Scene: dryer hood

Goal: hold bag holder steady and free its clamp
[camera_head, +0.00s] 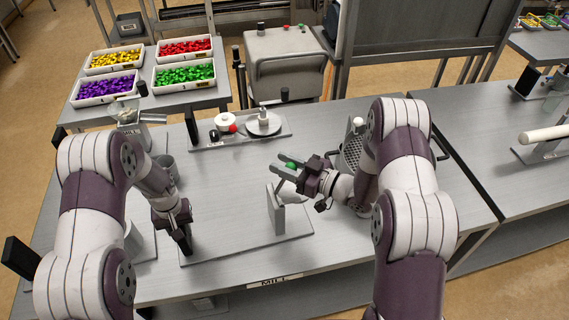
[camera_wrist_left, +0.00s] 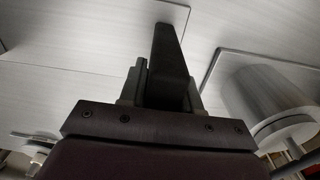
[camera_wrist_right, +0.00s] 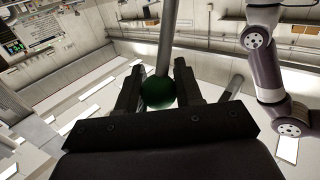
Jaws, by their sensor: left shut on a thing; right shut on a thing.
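The bag holder is a flat grey base plate (camera_head: 240,248) on the table with a grey upright (camera_head: 277,212) at its right part. A grey clamp lever with a green knob (camera_head: 291,165) is above the upright. My right gripper (camera_head: 288,170) is shut on the green knob, which in the right wrist view (camera_wrist_right: 158,92) sits between the fingers with a metal rod beyond it. My left gripper (camera_head: 187,248) is at the plate's left end. In the left wrist view its fingers are shut on a black upright grip (camera_wrist_left: 171,60); the head view mostly hides this grip.
A fixture with a white roll (camera_head: 225,121) and a round disc stands behind. A perforated metal device (camera_head: 350,150) is close behind my right forearm. A metal cylinder (camera_wrist_left: 265,95) stands beside my left gripper. Bins of coloured pieces (camera_head: 105,88) are at the back left. The table between my arms is mostly clear.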

